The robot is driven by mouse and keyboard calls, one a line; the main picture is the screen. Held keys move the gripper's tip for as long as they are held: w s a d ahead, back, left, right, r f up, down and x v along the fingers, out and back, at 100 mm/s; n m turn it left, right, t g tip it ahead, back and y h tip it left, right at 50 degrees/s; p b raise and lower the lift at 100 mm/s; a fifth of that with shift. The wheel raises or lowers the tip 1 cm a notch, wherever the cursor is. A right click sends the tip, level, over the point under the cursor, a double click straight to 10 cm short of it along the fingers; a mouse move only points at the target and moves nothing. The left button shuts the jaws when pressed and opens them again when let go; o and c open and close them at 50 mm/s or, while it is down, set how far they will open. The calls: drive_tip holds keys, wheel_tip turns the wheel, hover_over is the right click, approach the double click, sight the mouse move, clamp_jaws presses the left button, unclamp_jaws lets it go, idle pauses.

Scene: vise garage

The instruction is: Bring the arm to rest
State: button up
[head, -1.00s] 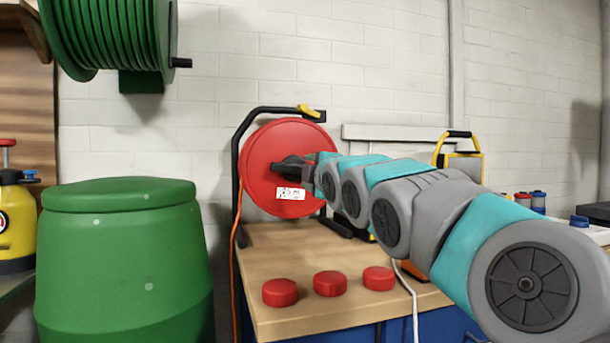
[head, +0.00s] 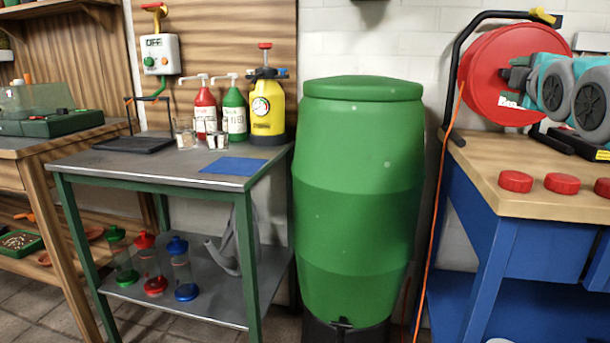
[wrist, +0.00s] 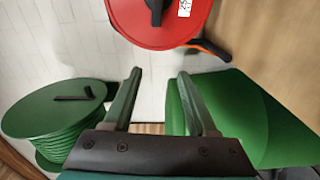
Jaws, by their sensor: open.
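My gripper (wrist: 160,90) shows in the wrist view with its two fingers spread apart and nothing between them. In the head view my arm reaches in from the right edge. The gripper end (head: 512,76) is in front of the red cable reel (head: 492,72), above the wooden-topped bench (head: 540,193). The reel also shows at the top of the wrist view (wrist: 160,24), beyond the fingertips. I cannot tell the exact gap between gripper and reel.
A green barrel (head: 355,190) stands left of the bench; an orange cable (head: 437,200) hangs between. Red caps (head: 516,181) lie on the bench front. A metal table (head: 150,165) holds bottles and a yellow sprayer (head: 267,108). A green hose reel (wrist: 55,110) shows in the wrist view.

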drive_tip(key=s+a+f+m+g+y+p, duration=0.1)
drive_tip(key=s+a+f+m+g, duration=0.15)
drive_tip(key=a+f, duration=0.45)
drive_tip(key=s+a+f+m+g+y, duration=0.15)
drive_tip(key=s+a+f+g, duration=0.25)
drive_tip(key=f, duration=0.8)
drive_tip(key=s+a+f+m+g+y+p, duration=0.1)
drive_tip(key=s+a+f+m+g, duration=0.15)
drive_tip(key=a+f, duration=0.45)
drive_tip(key=s+a+f+m+g, duration=0.1)
drive_tip(key=s+f+m+g, duration=0.1)
drive_tip(key=s+f, duration=0.4)
drive_tip(key=s+a+f+m+g+p, duration=0.1)
drive_tip(key=s+f+g, duration=0.4)
drive_tip(key=s, duration=0.7)
drive_tip(key=s+a+f+m+g, duration=0.2)
drive_tip(key=s+f+m+g, duration=0.1)
drive_tip(key=s+f, duration=0.4)
drive_tip(key=s+m, duration=0.1)
drive_tip(key=s, duration=0.2)
drive_tip(key=shift+a+f, duration=0.2)
drive_tip(key=shift+f, duration=0.1)
drive_tip(key=shift+m+y, duration=0.25)
